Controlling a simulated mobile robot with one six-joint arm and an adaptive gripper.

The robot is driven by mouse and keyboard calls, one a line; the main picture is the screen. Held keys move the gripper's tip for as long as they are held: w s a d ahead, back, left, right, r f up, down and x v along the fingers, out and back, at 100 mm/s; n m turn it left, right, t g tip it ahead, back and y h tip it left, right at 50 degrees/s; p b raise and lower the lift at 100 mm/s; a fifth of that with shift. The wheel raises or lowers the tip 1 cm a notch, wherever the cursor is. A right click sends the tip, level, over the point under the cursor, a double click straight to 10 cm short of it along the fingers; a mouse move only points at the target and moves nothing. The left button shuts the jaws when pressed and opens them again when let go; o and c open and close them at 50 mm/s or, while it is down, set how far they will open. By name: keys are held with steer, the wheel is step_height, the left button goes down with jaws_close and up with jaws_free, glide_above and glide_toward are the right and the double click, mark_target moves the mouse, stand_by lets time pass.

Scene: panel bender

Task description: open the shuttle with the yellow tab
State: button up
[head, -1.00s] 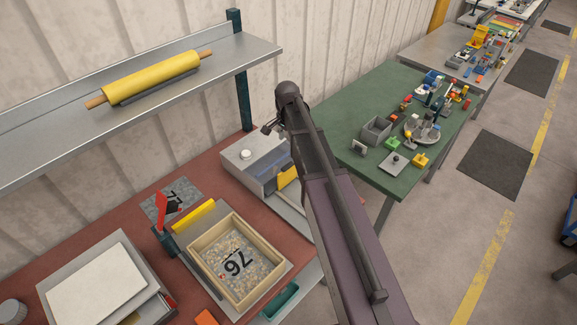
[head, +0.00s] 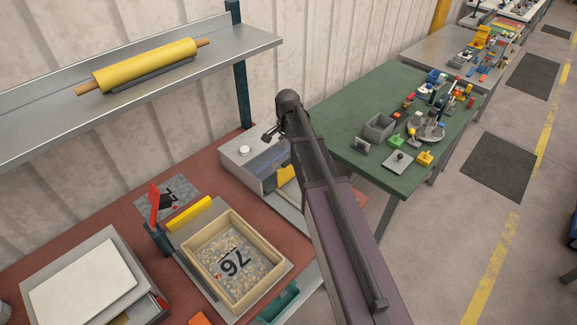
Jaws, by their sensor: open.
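A yellow bar (head: 189,213) lies behind the wooden tray. My gripper (head: 268,137) is open, small and dark, above the back of the grey box unit. Its fingertips are hard to make out, and I see nothing held in it.
The wooden tray (head: 207,277) marked 76 sits at the bench front. A red flag-like piece (head: 154,202) stands left of it, near a white-topped box (head: 84,283). A shelf with a yellow roller (head: 145,65) hangs above. The green table (head: 345,109) at right carries small parts.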

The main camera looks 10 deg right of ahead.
mark_target(288, 160)
steer(key=shift+f+b, duration=3.4)
steer(key=shift+f, duration=0.25)
jaws_close()
steer(key=shift+d, duration=0.1)
